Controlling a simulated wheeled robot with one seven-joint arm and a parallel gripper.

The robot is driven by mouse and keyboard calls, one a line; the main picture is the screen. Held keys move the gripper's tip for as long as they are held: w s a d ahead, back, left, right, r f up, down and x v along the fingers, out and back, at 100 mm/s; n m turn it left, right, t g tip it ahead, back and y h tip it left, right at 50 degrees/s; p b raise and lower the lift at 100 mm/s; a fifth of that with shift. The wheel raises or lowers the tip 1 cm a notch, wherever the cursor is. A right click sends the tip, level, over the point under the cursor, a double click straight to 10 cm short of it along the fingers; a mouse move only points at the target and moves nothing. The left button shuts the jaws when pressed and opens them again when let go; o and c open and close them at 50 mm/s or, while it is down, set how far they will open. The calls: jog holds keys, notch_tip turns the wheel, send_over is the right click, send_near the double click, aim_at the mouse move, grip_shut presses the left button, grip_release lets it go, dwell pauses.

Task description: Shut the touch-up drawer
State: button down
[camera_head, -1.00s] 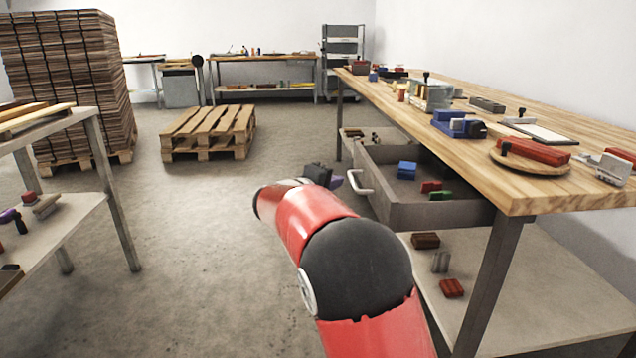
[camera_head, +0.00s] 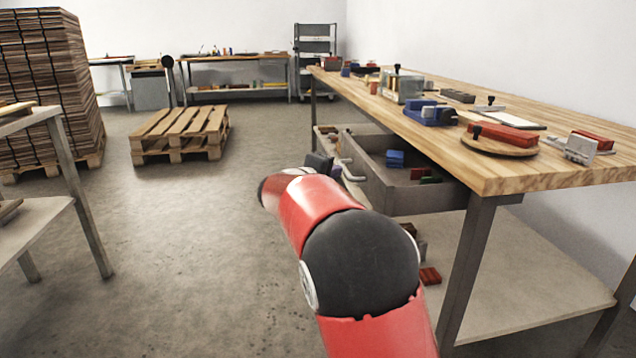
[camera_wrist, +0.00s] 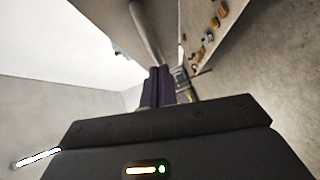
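The touch-up drawer (camera_head: 425,200) hangs open under the right workbench, pulled out to the left over the aisle. Its pale handle (camera_head: 352,171) is on the front face. A blue block (camera_head: 395,159), a red block and a green block lie inside. My gripper (camera_head: 337,171) is just left of the handle, partly hidden behind my red arm; contact cannot be made out. In the wrist view my gripper's purple fingers (camera_wrist: 157,86) are together with nothing visible between them. A grey bar (camera_wrist: 146,32) shows beyond their tips, possibly the handle.
The wooden bench top (camera_head: 490,165) above the drawer holds a blue vise (camera_head: 432,114) and several tools. A bench leg (camera_head: 466,265) and lower shelf (camera_head: 520,290) are at right. A pallet (camera_head: 180,133) stands farther back.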

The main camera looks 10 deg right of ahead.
aim_at(398, 182)
jog(key=d+b, duration=0.6)
jog(key=d, duration=1)
jog(key=shift+f, duration=0.15)
jog(key=shift+d+b, duration=0.35)
jog(key=shift+d, duration=0.2)
